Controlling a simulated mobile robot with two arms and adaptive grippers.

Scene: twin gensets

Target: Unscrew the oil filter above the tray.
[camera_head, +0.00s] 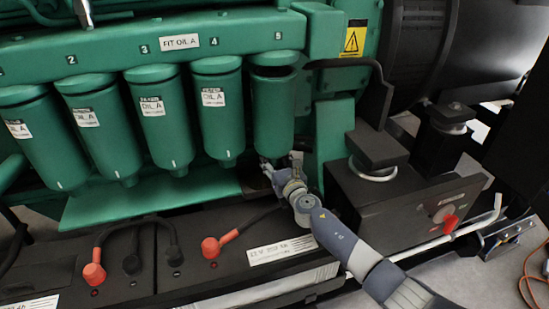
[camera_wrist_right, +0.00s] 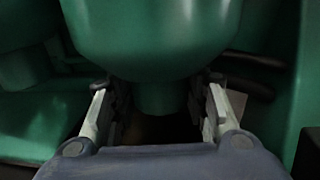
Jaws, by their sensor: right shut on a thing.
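A row of green oil filters hangs under the numbered green housing (camera_head: 120,45). The rightmost oil filter (camera_head: 273,115), under number 5, shows a dark gap below its cap and no label facing me. My right gripper (camera_head: 275,170) is at its lower end, shut on the narrow bottom nub. In the right wrist view, the fingers (camera_wrist_right: 160,110) stand on both sides of that nub, below the wide filter body (camera_wrist_right: 150,35). The exact finger contact is dark. The green tray (camera_head: 150,203) lies below the filters, mostly left of the held one. My left gripper is not in view.
Other labelled filters (camera_head: 163,120) hang close on the left. A green bracket (camera_head: 335,140) and a black box (camera_head: 400,200) with a red switch (camera_head: 450,222) stand close on the right. Batteries (camera_head: 200,260) with red-capped terminals lie in front.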

